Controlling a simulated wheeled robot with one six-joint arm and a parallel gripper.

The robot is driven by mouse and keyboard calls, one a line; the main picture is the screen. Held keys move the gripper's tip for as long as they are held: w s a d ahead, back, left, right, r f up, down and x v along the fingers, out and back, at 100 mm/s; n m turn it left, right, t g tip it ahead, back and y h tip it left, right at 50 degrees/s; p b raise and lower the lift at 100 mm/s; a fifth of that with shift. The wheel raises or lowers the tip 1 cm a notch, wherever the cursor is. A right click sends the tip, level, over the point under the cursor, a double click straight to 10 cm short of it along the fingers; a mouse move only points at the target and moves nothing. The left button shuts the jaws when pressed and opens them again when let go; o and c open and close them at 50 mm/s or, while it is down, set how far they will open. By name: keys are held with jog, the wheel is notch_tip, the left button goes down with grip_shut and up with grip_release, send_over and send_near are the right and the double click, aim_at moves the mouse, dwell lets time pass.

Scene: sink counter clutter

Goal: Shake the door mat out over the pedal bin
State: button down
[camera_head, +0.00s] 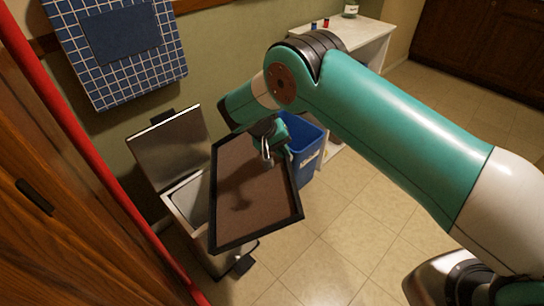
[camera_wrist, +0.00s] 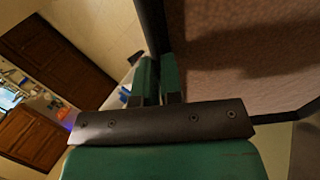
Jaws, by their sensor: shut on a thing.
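The door mat (camera_head: 250,190) is a brown panel with a black border. It hangs tilted in front of and partly over the pedal bin (camera_head: 186,206). The bin is silver, its lid (camera_head: 168,148) stands open against the wall, and the mat hides part of its opening. My gripper (camera_head: 267,150) is shut on the mat's upper right edge. In the wrist view the mat (camera_wrist: 245,50) fills the upper right, with its black edge between the fingers of my gripper (camera_wrist: 158,85). Whether anything lies inside the bin is hidden.
A blue bin (camera_head: 304,150) stands just behind the mat, by a white table (camera_head: 365,38) with small bottles. A blue checked cloth (camera_head: 118,48) hangs on the wall. A wooden door (camera_head: 60,220) and red post (camera_head: 90,150) are close on the left. Tiled floor (camera_head: 350,230) is clear at right.

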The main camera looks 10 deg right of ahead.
jog(key=a+m, duration=0.1)
jog(key=s+a+m, duration=0.1)
jog(key=g, duration=0.1)
jog(key=shift+s+a+r+m, duration=0.15)
jog(key=shift+s+a+m, duration=0.1)
jog(key=shift+a+m, duration=0.15)
jog(key=shift+s+d+y+p, duration=0.2)
jog(key=shift+d+y+p, duration=0.1)
jog(key=shift+d+y, duration=0.15)
jog(key=s+d+f+t+y+p, duration=0.1)
jog(key=s+d+f+y+p, duration=0.3)
jog(key=s+d+f, duration=0.2)
jog(key=shift+d, duration=0.5)
jog(key=shift+r+y, duration=0.1)
jog(key=shift+y, duration=0.15)
